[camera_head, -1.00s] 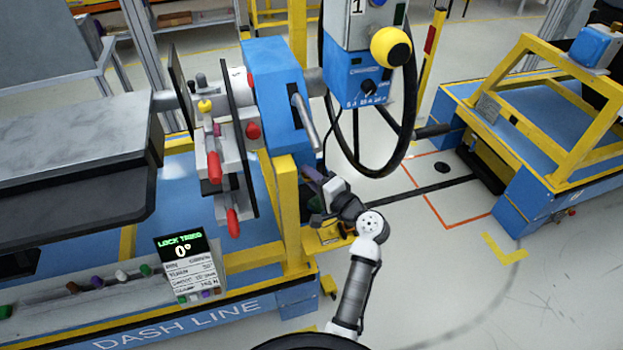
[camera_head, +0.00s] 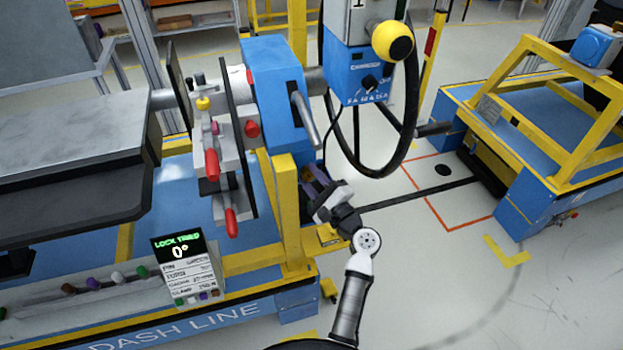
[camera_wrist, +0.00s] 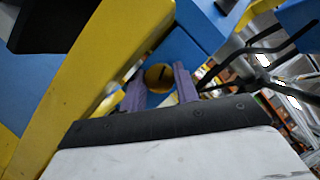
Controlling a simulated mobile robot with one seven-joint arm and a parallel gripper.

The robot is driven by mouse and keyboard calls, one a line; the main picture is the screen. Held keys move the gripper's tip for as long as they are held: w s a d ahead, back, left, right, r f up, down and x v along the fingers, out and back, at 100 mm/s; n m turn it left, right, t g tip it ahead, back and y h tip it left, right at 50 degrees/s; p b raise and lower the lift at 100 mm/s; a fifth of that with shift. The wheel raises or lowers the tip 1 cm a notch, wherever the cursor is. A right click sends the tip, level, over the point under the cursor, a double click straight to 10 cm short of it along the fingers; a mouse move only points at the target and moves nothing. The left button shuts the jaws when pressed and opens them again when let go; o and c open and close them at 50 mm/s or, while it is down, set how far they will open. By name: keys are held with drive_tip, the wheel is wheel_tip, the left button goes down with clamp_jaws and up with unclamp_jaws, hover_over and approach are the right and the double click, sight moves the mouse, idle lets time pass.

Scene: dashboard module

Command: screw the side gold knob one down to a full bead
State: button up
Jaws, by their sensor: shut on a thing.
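The side gold knob (camera_wrist: 158,77) shows in the wrist view as a round gold face with a dark slit. It sits between the two purple fingers of my gripper (camera_wrist: 158,86), which are shut on it at its left and right sides. Its base and thread are hidden, so I cannot tell whether a bead shows around it. In the head view my gripper (camera_head: 314,186) is beside the yellow post under the blue housing, and the knob is largely hidden there. A display (camera_head: 182,258) reads LOCK TRIED and 0°.
A yellow post (camera_head: 287,215) stands close left of my gripper, below the blue housing (camera_head: 275,90). Red-handled clamps (camera_head: 211,164) are further left. Open floor lies to the right.

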drive_tip(key=shift+d+m, duration=0.1)
drive_tip(key=shift+m, duration=0.3)
drive_tip(key=o, duration=0.7)
drive_tip(key=shift+s+f, duration=0.1)
drive_tip(key=shift+s+d+f, duration=0.15)
drive_tip(key=shift+s+d, duration=0.05)
drive_tip(key=shift+s, duration=0.05)
drive_tip(key=b+v, duration=0.4)
drive_tip(key=v, duration=0.9)
